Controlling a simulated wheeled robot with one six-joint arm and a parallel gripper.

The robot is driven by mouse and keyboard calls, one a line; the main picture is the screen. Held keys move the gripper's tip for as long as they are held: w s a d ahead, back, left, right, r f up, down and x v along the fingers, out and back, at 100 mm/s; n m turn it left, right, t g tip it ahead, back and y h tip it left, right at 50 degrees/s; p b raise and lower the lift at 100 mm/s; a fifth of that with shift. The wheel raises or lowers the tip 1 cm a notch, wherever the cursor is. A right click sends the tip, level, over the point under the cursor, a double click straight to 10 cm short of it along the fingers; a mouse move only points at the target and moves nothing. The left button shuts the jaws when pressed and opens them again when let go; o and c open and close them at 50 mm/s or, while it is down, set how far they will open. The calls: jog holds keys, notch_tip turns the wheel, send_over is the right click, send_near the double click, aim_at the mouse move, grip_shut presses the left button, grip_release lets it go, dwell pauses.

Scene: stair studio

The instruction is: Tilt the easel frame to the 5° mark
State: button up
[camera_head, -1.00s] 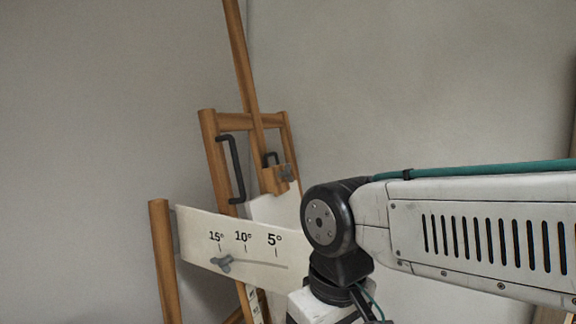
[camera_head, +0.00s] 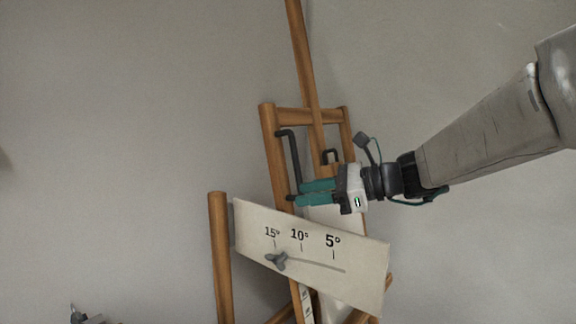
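The wooden easel frame (camera_head: 272,160) leans in the middle of the head view, with a dark bar handle (camera_head: 293,158) on its left post. A pale scale plate (camera_head: 360,262) in front is marked 15°, 10° and 5° from left to right. A grey wing knob (camera_head: 277,261) sits at the left end of its slot, just below the 15° mark. My gripper (camera_head: 299,192) points left, its two teal fingers close to the handle's lower end. A narrow gap shows between the fingers. I cannot tell whether they touch the handle.
A short wooden post (camera_head: 220,255) stands at the plate's left end. The wall (camera_head: 120,120) to the left is bare. A small grey object (camera_head: 88,318) shows at the bottom left edge.

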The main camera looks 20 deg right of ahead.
aim_at(296, 164)
jog(key=w+d+r+m+t, duration=0.3)
jog(key=w+d+m+t, duration=0.1)
jog(key=w+d+m, duration=0.2)
jog(key=x, duration=0.7)
jog(key=shift+w+a+r, duration=0.2)
jog(key=shift+w+r, duration=0.15)
jog(key=shift+w, duration=0.05)
grip_shut()
